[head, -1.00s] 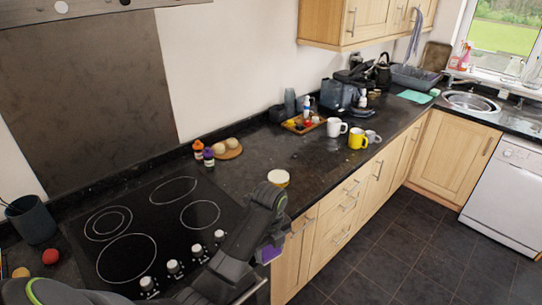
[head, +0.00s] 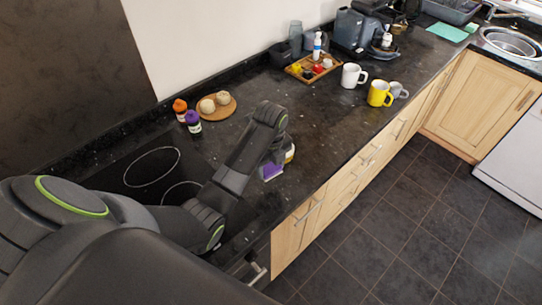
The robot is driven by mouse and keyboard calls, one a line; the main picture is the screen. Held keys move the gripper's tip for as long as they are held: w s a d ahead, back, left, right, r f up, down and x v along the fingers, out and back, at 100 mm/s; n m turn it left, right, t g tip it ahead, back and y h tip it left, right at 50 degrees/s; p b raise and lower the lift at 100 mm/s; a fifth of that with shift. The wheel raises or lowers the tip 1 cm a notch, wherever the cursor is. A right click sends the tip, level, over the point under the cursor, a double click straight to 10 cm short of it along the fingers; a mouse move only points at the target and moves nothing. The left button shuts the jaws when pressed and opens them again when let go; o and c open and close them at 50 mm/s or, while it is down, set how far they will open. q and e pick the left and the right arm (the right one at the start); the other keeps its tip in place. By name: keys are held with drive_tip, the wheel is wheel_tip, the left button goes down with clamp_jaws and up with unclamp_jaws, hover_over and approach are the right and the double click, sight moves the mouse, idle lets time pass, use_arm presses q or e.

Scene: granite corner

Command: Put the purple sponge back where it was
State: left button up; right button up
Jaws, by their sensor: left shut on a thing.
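The purple sponge (head: 270,172) shows below my left gripper (head: 273,158), near the front edge of the dark counter. My left gripper is shut on it, pointing down, and the forearm hides part of the gripper. The sponge looks close to the counter top; I cannot tell if it touches. My right gripper is not in view.
A wooden board (head: 304,69) with small items, a white mug (head: 352,75) and a yellow mug (head: 379,93) stand farther along. Two bottles and a round board (head: 226,109) are near the wall. A hob (head: 150,167) lies left. The middle of the counter is clear.

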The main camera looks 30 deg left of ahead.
use_arm(q)
wheel_tip(320, 180, down, 3)
drive_tip(key=shift+r, duration=0.15)
drive_tip(key=f, duration=0.3)
drive_tip(key=shift+w+a+f+b, duration=0.15)
drive_tip(key=shift+w+f+b, duration=0.15)
drive_tip(key=shift+f+b, duration=0.05)
drive_tip(key=shift+f, duration=0.3)
drive_tip(key=shift+s+f, duration=0.15)
drive_tip(key=shift+f, duration=0.2)
drive_tip(key=o, duration=0.9)
drive_tip(key=shift+o, duration=0.2)
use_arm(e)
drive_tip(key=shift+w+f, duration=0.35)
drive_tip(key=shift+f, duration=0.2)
use_arm(q)
drive_tip(key=o, duration=0.4)
